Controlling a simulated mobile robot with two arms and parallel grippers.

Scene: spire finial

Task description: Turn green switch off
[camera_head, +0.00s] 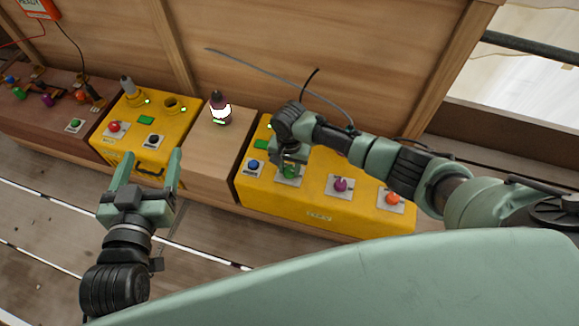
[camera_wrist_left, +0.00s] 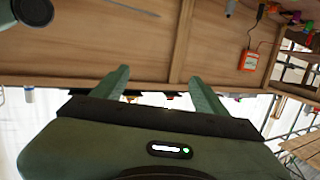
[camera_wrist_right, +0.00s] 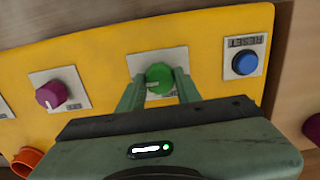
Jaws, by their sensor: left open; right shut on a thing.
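The green switch (camera_wrist_right: 159,78) is a round green knob on a pale plate on the yellow control box. My right gripper (camera_wrist_right: 159,92) is shut on it, with a finger on either side, in the right wrist view. In the head view the green switch (camera_head: 290,170) shows just below my right gripper (camera_head: 287,160), which partly covers it. My left gripper (camera_head: 146,160) is open and empty, in front of the left yellow box. In the left wrist view its fingers (camera_wrist_left: 160,90) are spread apart with nothing between them.
The right yellow box (camera_head: 318,215) also carries a blue button (camera_head: 253,164), a purple knob (camera_head: 341,184) and an orange knob (camera_head: 393,197). The left yellow box (camera_head: 182,125) has a red button (camera_head: 114,126).

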